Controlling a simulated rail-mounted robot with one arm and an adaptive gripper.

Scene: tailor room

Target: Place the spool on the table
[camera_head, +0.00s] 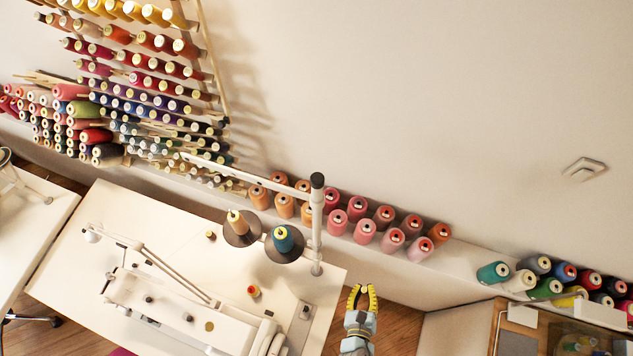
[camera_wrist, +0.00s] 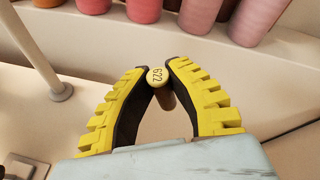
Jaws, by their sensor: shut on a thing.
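My gripper (camera_head: 363,291) is at the right end of the white sewing table (camera_head: 325,278), beside its edge in the head view. In the wrist view my gripper (camera_wrist: 160,80) has its yellow, dark-padded fingers shut on a small spool (camera_wrist: 158,77). The spool has a pale round end marked 622 and a brownish body, partly hidden by the fingers. It sits between the fingertips. In the head view the held spool is too small to make out clearly. The table also shows in the wrist view (camera_wrist: 25,105), left of the fingers.
A white sewing machine (camera_head: 185,312) stands on the table. A thread stand pole (camera_head: 317,220) rises near its back right corner, with a teal cone (camera_head: 284,240) on a dark disc. A small red-yellow spool (camera_head: 253,291) is on the table. Pink cones (camera_head: 365,232) line the wall shelf.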

